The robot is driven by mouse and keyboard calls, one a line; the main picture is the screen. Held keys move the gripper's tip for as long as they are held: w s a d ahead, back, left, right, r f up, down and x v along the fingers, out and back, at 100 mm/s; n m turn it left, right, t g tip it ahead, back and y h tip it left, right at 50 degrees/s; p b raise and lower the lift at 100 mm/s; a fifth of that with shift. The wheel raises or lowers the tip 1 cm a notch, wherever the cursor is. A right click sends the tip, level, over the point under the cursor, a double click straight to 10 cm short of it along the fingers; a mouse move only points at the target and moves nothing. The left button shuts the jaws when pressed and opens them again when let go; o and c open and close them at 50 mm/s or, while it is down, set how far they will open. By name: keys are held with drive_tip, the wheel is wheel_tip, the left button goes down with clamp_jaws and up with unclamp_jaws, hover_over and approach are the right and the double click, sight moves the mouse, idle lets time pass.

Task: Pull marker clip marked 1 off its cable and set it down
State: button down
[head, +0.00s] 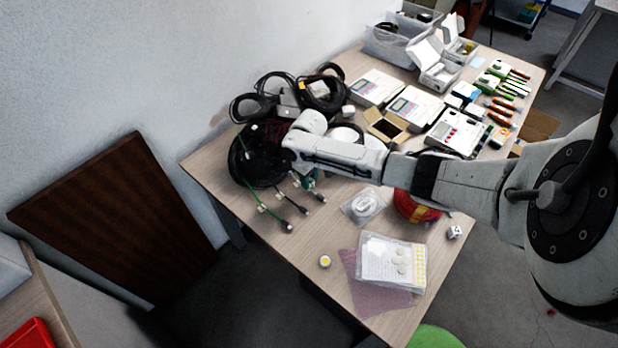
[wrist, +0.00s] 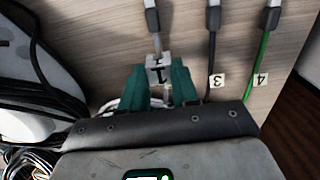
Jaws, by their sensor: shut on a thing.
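Marker clip 1 (wrist: 158,66) is a small white piece with a black "1", seen in the wrist view between the green fingers of my gripper (wrist: 159,78). My gripper is shut on it. A pale grey cable with a grey plug (wrist: 152,18) runs down to the clip; whether the clip still grips this cable is hard to tell. In the head view my gripper (head: 309,179) is over the table beside the cable ends, and the clip is hidden there.
To the right in the wrist view lie a black cable with clip 3 (wrist: 216,82) and a green cable with clip 4 (wrist: 260,79). Black cable coils (head: 257,160) crowd the table's left side. A bagged white coil (head: 363,205) lies close by. The front-left table top (head: 290,245) is bare.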

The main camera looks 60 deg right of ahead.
drive_tip(key=shift+r+p, duration=0.95)
drive_tip(key=shift+r, duration=0.25)
idle(0.4)
